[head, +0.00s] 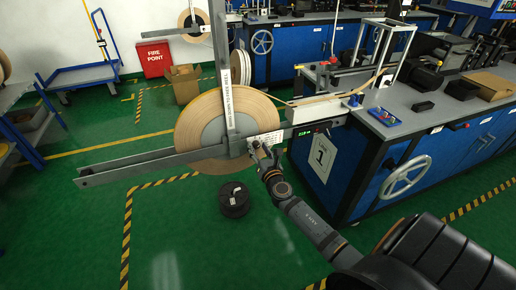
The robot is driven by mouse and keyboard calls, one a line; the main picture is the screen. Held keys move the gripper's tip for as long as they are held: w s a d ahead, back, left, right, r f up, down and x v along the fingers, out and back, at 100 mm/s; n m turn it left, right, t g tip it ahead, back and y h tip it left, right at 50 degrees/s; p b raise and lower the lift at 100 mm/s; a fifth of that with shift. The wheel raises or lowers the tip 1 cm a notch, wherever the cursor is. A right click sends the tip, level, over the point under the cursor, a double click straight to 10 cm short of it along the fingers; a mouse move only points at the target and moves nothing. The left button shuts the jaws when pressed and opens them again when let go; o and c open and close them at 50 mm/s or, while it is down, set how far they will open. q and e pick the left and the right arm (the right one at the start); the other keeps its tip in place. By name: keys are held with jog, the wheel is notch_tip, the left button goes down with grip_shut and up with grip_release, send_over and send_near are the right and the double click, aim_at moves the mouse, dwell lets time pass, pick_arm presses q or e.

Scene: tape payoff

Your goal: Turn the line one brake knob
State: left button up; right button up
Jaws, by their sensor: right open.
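The line one payoff holds a large tan tape reel (200,122) upright on a grey horizontal beam (125,167) with a grey upright post (226,85). My right gripper (262,150) is open at the beam, just right of the reel's hub, with a white label plate (268,139) close behind it. The brake knob cannot be made out clearly; it is small or hidden by the gripper fingers. I cannot tell whether the fingers touch it. My left gripper is not in view.
A blue machine (366,185) with a "1" sign (319,158) and a grey handwheel (405,178) stands right of the gripper. A black spool (234,200) lies on the green floor below the beam. The floor at front left is clear.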

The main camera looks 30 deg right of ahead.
jog(key=shift+w, duration=0.2)
grip_shut()
dwell(0.4)
